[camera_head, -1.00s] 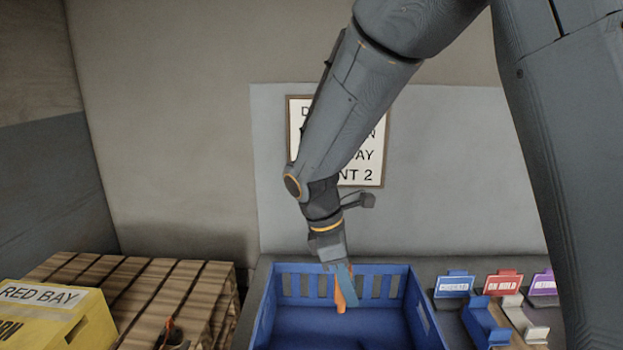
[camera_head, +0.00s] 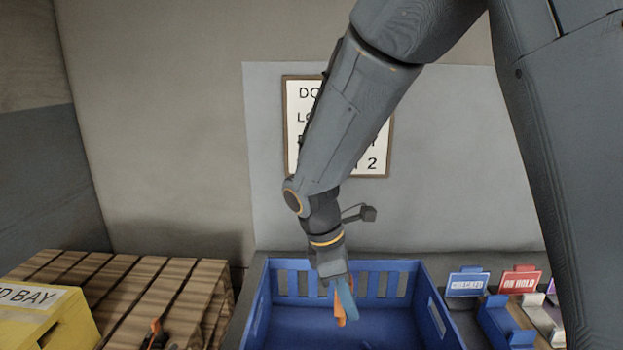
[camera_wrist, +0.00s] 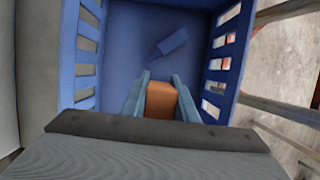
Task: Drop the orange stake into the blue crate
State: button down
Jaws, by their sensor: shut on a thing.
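The blue crate (camera_head: 393,266) stands at the bottom middle of the head view, with slatted walls. My gripper (camera_head: 346,308) points down over the open crate, and its blue fingers are shut on the orange stake (camera_head: 338,309). In the wrist view the stake (camera_wrist: 161,101) sits between the two fingers (camera_wrist: 160,100), with the crate floor (camera_wrist: 130,40) beyond it. The stake's lower end is hard to make out. I cannot tell how high it is above the crate floor.
A wooden pallet (camera_head: 160,290) and a yellow box (camera_head: 50,325) are on the left. Coloured label holders (camera_head: 520,280) stand to the right of the crate. A framed sign (camera_head: 375,150) hangs on the wall behind.

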jog(key=shift+f+b, duration=0.3)
jog(key=shift+f, duration=0.2)
jog(key=c, duration=1.3)
grip_release()
jog(key=shift+c, duration=0.2)
jog(key=shift+b+v, duration=0.8)
jog(key=shift+v, duration=3.15)
jog(key=s+d+f+m+y, duration=0.1)
jog(key=s+d+f+m, duration=0.3)
jog(key=d+m, duration=0.3)
jog(key=s+d+f+m+t+y, duration=0.1)
jog(key=s+d+f+m+y, duration=0.1)
jog(key=d+f+m, duration=0.5)
jog(key=s+m+b, duration=0.1)
jog(key=m, duration=0.2)
jog(key=shift+s+d+m+t+y, duration=0.15)
jog(key=shift+s+m+t+y, duration=0.15)
jog(key=shift+s, duration=0.05)
